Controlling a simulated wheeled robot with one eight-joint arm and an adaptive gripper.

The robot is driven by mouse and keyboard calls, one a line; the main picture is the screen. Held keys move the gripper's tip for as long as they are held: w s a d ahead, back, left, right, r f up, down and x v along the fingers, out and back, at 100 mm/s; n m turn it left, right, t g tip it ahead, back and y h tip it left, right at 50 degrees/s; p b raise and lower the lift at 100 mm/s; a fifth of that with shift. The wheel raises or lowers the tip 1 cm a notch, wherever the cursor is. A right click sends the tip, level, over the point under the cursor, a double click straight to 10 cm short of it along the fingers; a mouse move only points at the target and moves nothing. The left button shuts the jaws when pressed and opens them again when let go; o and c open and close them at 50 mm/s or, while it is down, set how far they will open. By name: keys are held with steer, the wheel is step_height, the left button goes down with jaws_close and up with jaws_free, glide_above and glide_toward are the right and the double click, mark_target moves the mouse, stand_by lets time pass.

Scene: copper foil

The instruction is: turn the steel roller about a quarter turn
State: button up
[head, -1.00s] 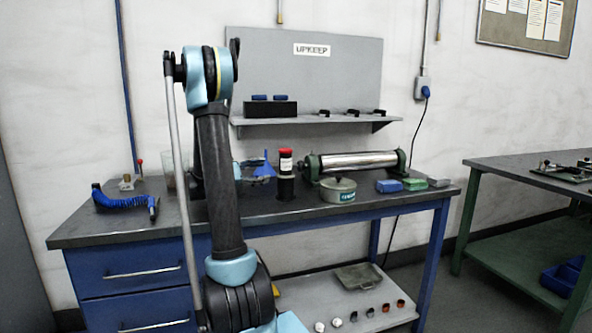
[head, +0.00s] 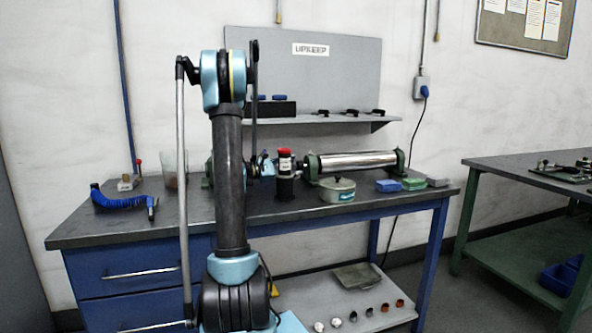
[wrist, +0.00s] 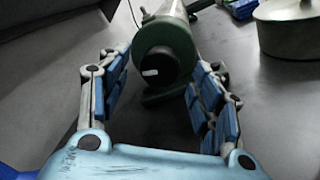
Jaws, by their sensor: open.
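The steel roller (head: 352,161) lies level on the bench between green end stands, its bright barrel showing in the head view. In the wrist view its near green end stand (wrist: 164,38) faces me, with a dark round end (wrist: 160,72) bearing a white mark. My gripper (wrist: 160,88) is open, with blue-padded fingers to the left and right of that dark end. The fingers look apart from it, and I cannot tell how far it reaches between them. In the head view my arm and the bench items hide most of the gripper.
A red-topped bottle (head: 285,161) stands on the bench near the roller's left end. A lidded pot (head: 337,190) sits in front of the roller and shows at the upper right of the wrist view (wrist: 288,28). Blue and green blocks (head: 412,183) lie to the right.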

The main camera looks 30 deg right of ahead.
mark_target(297, 166)
steer(key=shift+s+d, duration=0.15)
steer(key=shift+d, duration=1.45)
steer(key=c, duration=1.1)
